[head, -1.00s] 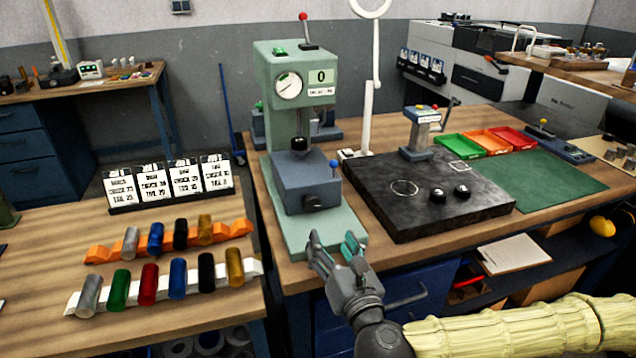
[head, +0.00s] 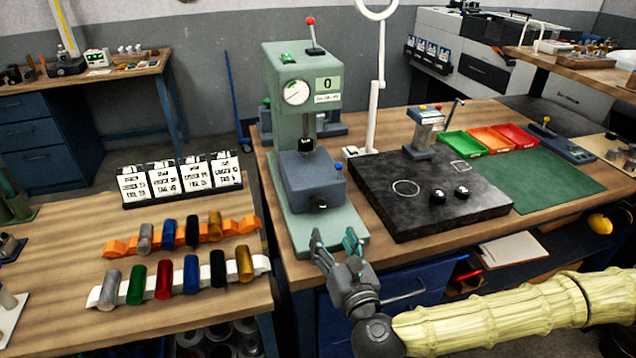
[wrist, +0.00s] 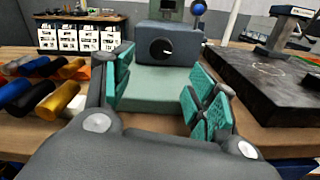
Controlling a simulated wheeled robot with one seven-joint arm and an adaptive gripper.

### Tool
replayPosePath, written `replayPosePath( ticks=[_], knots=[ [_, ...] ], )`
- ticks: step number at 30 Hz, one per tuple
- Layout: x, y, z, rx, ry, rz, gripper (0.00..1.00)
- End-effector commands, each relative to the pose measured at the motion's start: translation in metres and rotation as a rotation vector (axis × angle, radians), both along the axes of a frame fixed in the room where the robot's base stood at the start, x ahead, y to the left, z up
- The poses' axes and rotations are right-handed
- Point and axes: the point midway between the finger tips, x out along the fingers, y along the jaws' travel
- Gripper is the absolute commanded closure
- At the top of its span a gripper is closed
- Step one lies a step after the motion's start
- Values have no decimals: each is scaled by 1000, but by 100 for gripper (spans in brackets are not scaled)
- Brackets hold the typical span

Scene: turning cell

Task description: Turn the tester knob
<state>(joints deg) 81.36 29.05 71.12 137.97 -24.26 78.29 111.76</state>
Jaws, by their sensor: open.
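The green tester (head: 285,130) stands on the bench with a round dial and a display reading 0. Its grey-blue lower block (head: 309,181) carries a black knob (head: 319,205) on the front face. In the wrist view the knob (wrist: 162,50) faces me, with a short white mark on it. My gripper (head: 336,243) is open and empty in front of the tester base, apart from the knob. In the wrist view its teal-padded fingers (wrist: 160,97) stand wide apart, below and to either side of the knob.
A blue-tipped lever (head: 338,167) stands at the block's right. A black slab (head: 425,225) with two dark balls lies to the right. Coloured cylinders on a white rack (head: 263,263) and an orange rack (head: 116,246) lie on the left bench.

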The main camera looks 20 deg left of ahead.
Motion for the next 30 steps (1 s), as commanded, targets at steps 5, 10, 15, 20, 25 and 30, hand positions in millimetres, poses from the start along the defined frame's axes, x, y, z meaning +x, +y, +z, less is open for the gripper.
replayPosePath(
  ticks=[5,10,15,20,25,30],
  knots=[
    [3,-1,5,-29,-20,2,42],
    [5,0,2,-34,-26,4,42],
    [19,9,3,-35,-29,1,42],
    [40,23,4,-35,-27,1,42],
    [62,39,4,-34,-27,2,42],
    [80,51,3,-34,-26,3,42]
  ],
)
